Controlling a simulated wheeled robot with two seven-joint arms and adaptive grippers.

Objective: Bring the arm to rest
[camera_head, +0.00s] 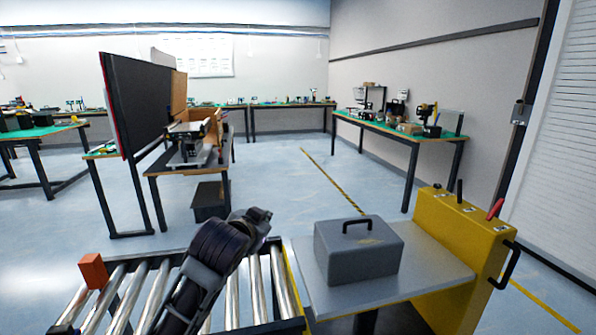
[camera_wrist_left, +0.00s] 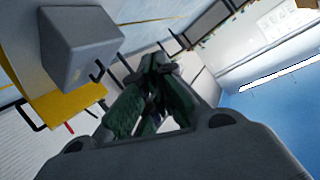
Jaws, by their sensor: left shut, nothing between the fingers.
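My left arm reaches up over the roller conveyor (camera_head: 240,297) in the head view. My left gripper (camera_head: 260,217) is at its end, above the conveyor's far edge and left of the grey case. In the left wrist view the fingers (camera_wrist_left: 158,62) come together at the tips, with nothing between them. My right gripper does not show in either view.
A grey case with a black handle (camera_head: 357,252) sits on a grey-topped stand beside a yellow control box (camera_head: 455,255). An orange block (camera_head: 93,271) is at the conveyor's left end. Workbenches (camera_head: 400,133) stand farther back, with open floor between.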

